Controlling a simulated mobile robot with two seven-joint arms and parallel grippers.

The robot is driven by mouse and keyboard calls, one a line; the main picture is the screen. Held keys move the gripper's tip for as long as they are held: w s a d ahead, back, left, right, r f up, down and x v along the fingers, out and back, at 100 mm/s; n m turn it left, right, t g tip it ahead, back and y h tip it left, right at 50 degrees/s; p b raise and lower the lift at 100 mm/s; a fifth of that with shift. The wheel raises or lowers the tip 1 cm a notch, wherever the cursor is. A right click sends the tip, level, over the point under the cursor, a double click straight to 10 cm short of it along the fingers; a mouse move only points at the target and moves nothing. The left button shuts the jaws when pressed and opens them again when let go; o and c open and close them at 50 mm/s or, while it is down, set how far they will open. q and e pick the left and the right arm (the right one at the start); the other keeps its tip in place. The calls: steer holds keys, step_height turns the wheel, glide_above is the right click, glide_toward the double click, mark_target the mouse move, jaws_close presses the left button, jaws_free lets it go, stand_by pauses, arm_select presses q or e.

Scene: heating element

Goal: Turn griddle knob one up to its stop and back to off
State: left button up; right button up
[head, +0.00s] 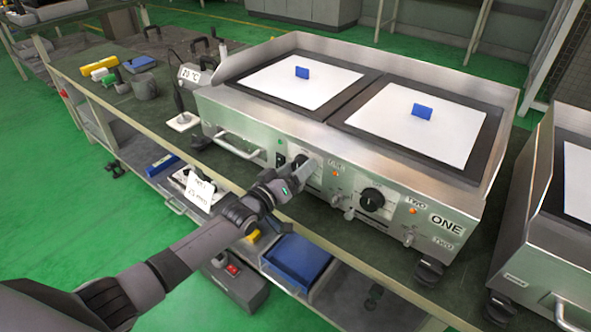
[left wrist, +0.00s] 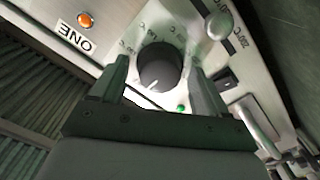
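The steel griddle (head: 240,122) stands on the bench, with its control knobs on the front panel. Knob one is black and round; in the left wrist view the knob (left wrist: 160,66) shows a white pointer line toward the lower edge of the picture. My left gripper (head: 304,172) is at the panel in front of knob one and largely hides it in the head view. In the left wrist view the gripper's fingers (left wrist: 160,78) are open, one on each side of the knob; contact cannot be told. My right gripper is not in view.
Knob two (head: 372,199) is right of my gripper. An orange lamp (left wrist: 85,20) beside the ONE label is lit, as is a green lamp (left wrist: 182,107). A front handle (head: 238,146) juts out at left. A second appliance (head: 545,240) stands at right.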

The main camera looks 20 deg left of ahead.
arm_select(q)
steer(key=p+v, duration=0.1)
steer(key=v, duration=0.6)
steer(key=shift+p, duration=0.3)
steer(key=shift+s, duration=0.1)
stand_by(0.4)
steer(key=s+f+m+g+y+p, duration=0.1)
steer(key=s+m+g+y+p, duration=0.1)
steer(key=s, duration=1.1)
steer(key=s+f+m+g+y+p, duration=0.1)
steer(key=s+p, duration=0.6)
steer(key=s, duration=0.7)
steer(key=m+g+y, duration=0.1)
steer(key=m+g, duration=0.1)
steer(key=g, duration=0.1)
steer(key=shift+f+g, duration=0.25)
steer(key=shift+g, duration=0.05)
